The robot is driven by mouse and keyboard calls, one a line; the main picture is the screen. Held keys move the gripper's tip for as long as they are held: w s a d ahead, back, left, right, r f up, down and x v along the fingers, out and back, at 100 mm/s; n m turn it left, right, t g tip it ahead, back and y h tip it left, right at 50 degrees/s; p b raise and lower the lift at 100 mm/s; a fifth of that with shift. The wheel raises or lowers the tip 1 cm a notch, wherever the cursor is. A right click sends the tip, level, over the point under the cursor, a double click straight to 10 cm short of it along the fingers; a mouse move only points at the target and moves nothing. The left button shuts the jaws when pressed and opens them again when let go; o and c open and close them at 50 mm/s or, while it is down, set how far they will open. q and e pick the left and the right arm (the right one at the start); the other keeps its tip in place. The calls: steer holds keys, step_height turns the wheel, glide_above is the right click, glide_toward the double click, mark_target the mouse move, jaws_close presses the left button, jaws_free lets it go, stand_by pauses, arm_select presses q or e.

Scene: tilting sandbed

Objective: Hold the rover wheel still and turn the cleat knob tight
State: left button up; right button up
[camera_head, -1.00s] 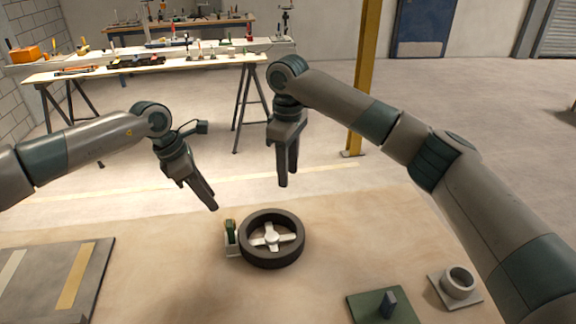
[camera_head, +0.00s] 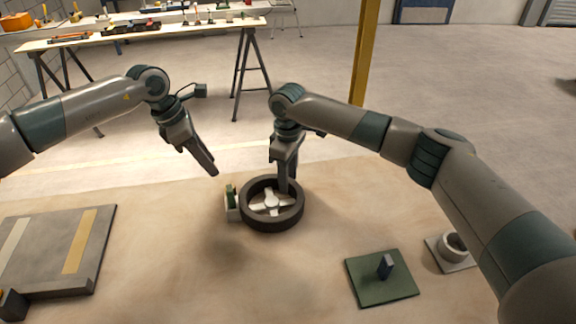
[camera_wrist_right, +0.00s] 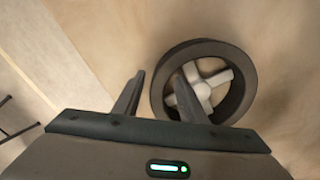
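The rover wheel (camera_head: 266,224), a dark ring with pale spokes, lies flat on the sandy bed. It also shows in the right wrist view (camera_wrist_right: 246,98). A small pale block with a green part (camera_head: 232,203) stands against its left side; I cannot make out a knob's shape on it. My right gripper (camera_head: 285,188) is over the far right part of the wheel. In the right wrist view its fingers (camera_wrist_right: 163,72) are apart, one outside the rim, one over the wheel; contact is unclear. My left gripper (camera_head: 212,173) hangs above and left of the block; its fingers overlap.
A grey panel with stripes (camera_head: 40,250) lies at left. A green plate (camera_head: 365,285) with a dark upright peg and a pale ring on a base (camera_head: 454,247) are at right. A yellow post (camera_head: 364,60) stands behind.

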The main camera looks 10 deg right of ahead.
steer(key=shift+f, duration=0.8)
jaws_close()
arm_select(q)
steer(key=d+n+y, duration=0.1)
steer(key=n, duration=0.5)
steer(key=d+r+n+y, duration=0.1)
steer(key=d+n, duration=0.1)
steer(key=n, duration=0.4)
steer(key=d+r+n+y, duration=0.1)
steer(key=n+y, duration=0.1)
steer(key=n, duration=0.4)
steer(key=shift+w+d+r+g, duration=0.15)
steer(key=shift+w+g, duration=0.15)
steer(key=shift+w, duration=0.05)
